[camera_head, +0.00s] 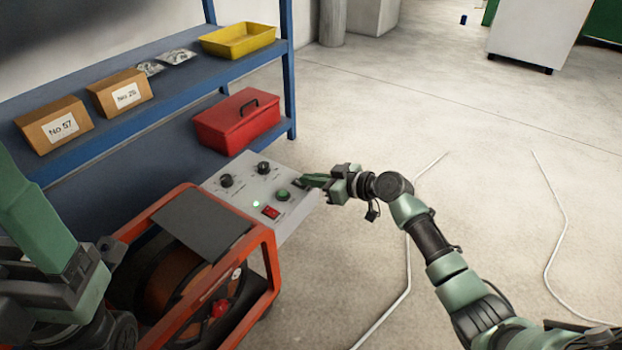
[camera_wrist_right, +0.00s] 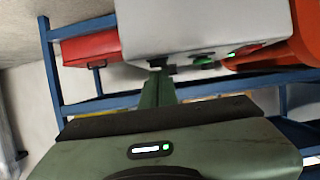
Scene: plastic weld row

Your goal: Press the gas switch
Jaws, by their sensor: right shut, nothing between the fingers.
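The grey control box (camera_head: 237,191) of the welding machine stands at the middle of the head view. It carries dark knobs, a green button (camera_head: 283,195), a red rocker switch (camera_head: 270,212) and a small lit green lamp. No readable label shows which one is the gas switch. My right gripper (camera_head: 306,180) is shut and empty, its green tips at the right edge of the panel, by a small dark part partly hidden there. In the right wrist view the fingers (camera_wrist_right: 156,80) reach the box edge; contact cannot be told. My left gripper (camera_head: 50,265) shows partly at the left edge.
The orange machine frame (camera_head: 268,262) holds a wire spool below the box. Behind is a blue shelf (camera_head: 180,65) with cartons, a yellow tray (camera_head: 238,40) and a red toolbox (camera_head: 238,120). The floor to the right is largely open, with white cables on it.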

